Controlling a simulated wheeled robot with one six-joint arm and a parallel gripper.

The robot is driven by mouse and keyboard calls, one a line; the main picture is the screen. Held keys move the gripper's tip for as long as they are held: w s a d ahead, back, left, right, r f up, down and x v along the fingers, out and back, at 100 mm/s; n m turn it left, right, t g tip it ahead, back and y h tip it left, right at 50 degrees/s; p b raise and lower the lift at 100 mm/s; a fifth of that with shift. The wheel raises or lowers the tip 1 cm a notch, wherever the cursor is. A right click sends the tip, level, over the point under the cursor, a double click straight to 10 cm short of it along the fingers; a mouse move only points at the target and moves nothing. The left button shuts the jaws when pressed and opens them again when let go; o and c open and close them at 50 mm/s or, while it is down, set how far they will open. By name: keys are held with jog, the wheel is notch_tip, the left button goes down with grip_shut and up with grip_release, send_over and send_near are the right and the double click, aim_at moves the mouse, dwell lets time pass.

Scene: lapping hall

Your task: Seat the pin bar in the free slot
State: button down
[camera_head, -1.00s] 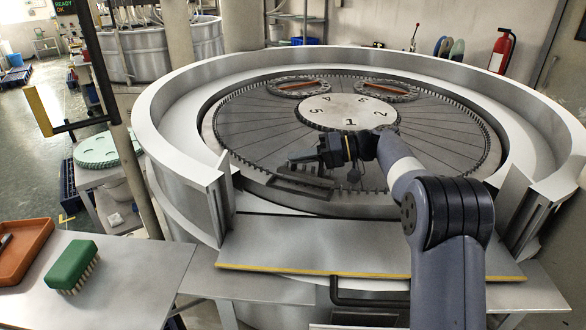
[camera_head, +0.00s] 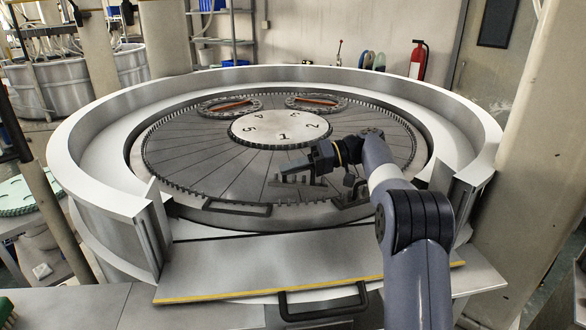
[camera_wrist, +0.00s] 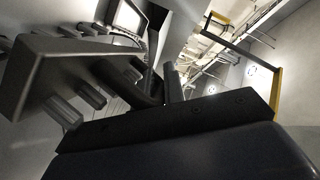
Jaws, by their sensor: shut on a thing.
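My gripper (camera_head: 318,162) is shut on the pin bar (camera_head: 296,169), low above the near part of the lapping plate (camera_head: 215,165). The bar's short pins show as a dark comb below it. In the wrist view the grey bar (camera_wrist: 30,72) fills the upper left with several stubby pins along it. A dark open frame (camera_head: 237,208) sits on the near rim, left of and nearer than my gripper. I cannot tell whether it marks the free slot. My arm hides part of the rim at the right.
A numbered disc (camera_head: 282,127) lies at the plate's centre, with two ring carriers (camera_head: 230,105) (camera_head: 315,104) behind it. A high curved metal wall (camera_head: 90,130) surrounds the plate, open toward me. A flat apron (camera_head: 235,270) with a yellow edge lies in front.

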jog(key=s+a+r+n+p, duration=0.1)
jog(key=s+a+r+p, duration=0.1)
jog(key=a, duration=0.5)
jog(key=s+a+r+n+t+p, duration=0.1)
jog(key=a+p, duration=0.3)
jog(key=a, duration=0.4)
jog(key=shift+s+a+r+h+p, duration=0.3)
jog(key=shift+s+r, duration=0.25)
jog(key=shift+r, duration=0.1)
jog(key=shift+b, duration=0.35)
notch_tip(320, 180, down, 6)
jog(key=b, duration=0.5)
jog(key=shift+r+b, duration=0.1)
jog(key=shift+b, duration=0.25)
jog(key=shift+b, duration=0.9)
jog(key=shift+f+b, duration=1.55)
jog(key=shift+b, duration=0.1)
jog(key=c, duration=1.4)
grip_release()
